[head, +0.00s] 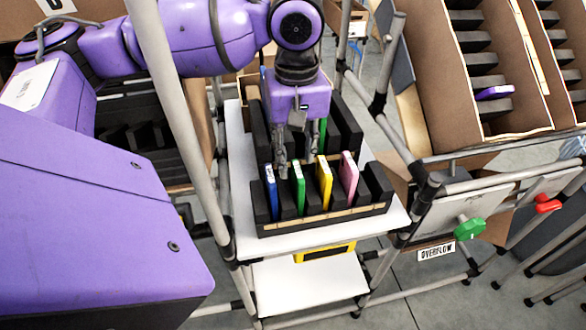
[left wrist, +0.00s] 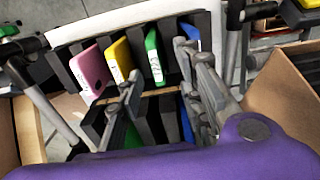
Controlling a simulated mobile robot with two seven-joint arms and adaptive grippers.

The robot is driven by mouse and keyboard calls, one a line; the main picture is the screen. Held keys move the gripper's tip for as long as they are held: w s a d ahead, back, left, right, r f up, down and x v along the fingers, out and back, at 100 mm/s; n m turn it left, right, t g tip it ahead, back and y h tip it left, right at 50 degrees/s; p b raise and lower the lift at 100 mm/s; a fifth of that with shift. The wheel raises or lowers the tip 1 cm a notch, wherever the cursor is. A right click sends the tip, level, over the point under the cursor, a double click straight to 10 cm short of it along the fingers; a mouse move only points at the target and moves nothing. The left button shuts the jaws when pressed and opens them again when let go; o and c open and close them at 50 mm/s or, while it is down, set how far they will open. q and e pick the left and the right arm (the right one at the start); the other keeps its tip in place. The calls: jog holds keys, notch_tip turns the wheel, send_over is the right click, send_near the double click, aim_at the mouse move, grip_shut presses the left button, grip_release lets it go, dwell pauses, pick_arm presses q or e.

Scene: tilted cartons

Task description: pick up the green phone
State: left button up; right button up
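The green phone (head: 298,187) stands upright in a slot of the front row of the black rack (head: 325,214), between a blue phone (head: 271,190) and a yellow phone (head: 324,182). A pink phone (head: 347,176) stands to the right. My left gripper (head: 296,161) points down just above and behind the green phone, its fingers apart and empty. In the left wrist view the green phone (left wrist: 153,57) shows between the open fingers (left wrist: 157,62). A second green phone (head: 322,134) stands in the back row, partly hidden by the gripper. My right gripper is not in view.
The rack sits on a white shelf (head: 390,219) within a frame of grey poles (head: 174,100). A yellow item (head: 325,252) lies below. At right, tilted cartons (head: 505,60) hold black dividers and a purple phone (head: 495,92). Red (head: 547,204) and green (head: 469,229) knobs stick out.

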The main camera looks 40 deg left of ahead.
aim_at(298, 169)
pick_arm(q)
notch_tip(298, 169, down, 7)
jog(key=shift+w+d+r+b, duration=0.1)
jog(key=shift+w+d+b, duration=0.05)
jog(key=shift+b, duration=0.3)
grip_shut()
